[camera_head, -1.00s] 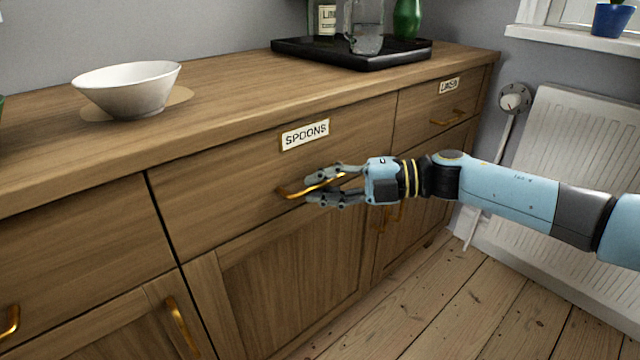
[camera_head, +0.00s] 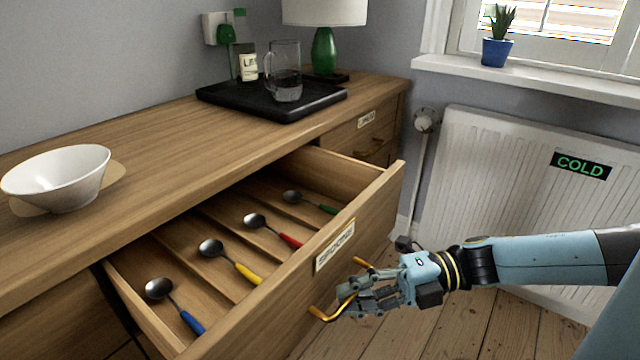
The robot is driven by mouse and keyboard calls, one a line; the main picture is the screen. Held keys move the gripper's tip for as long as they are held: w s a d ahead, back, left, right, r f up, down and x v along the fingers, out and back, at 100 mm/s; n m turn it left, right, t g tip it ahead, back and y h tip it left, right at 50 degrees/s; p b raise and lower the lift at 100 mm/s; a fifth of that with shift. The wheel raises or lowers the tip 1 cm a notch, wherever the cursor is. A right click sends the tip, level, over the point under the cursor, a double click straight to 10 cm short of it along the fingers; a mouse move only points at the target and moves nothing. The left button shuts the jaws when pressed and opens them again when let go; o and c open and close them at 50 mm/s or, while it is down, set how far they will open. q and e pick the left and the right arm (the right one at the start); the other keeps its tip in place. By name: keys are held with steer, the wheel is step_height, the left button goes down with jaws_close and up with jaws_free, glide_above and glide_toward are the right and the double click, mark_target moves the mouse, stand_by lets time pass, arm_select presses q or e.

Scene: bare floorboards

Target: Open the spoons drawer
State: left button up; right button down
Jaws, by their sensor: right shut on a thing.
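The spoons drawer (camera_head: 292,318) stands pulled well out of the wooden sideboard, its inside open to view. Its front carries a white label (camera_head: 334,247) reading SPOONS. My right gripper (camera_head: 352,300) is shut on the drawer's brass handle (camera_head: 322,314), in front of the drawer face. Inside lie several spoons in separate compartments: one with a blue handle (camera_head: 191,321), one yellow (camera_head: 247,273), one red (camera_head: 290,240) and one green (camera_head: 327,209). My left gripper is not in view.
On the sideboard top (camera_head: 190,150) are a white bowl (camera_head: 58,180) and a black tray (camera_head: 225,98) with a glass jug (camera_head: 286,80). A lamp (camera_head: 324,50) stands behind. A radiator (camera_head: 500,220) with a COLD sign (camera_head: 581,165) is at the right.

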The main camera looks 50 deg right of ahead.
steer(key=s, duration=0.2)
steer(key=s+p, duration=0.1)
steer(key=s, duration=0.1)
steer(key=shift+d+r, duration=0.15)
steer(key=shift+r, duration=0.05)
steer(key=c, duration=1.4)
jaws_free()
steer(key=shift+f, duration=0.1)
steer(key=v, duration=1.2)
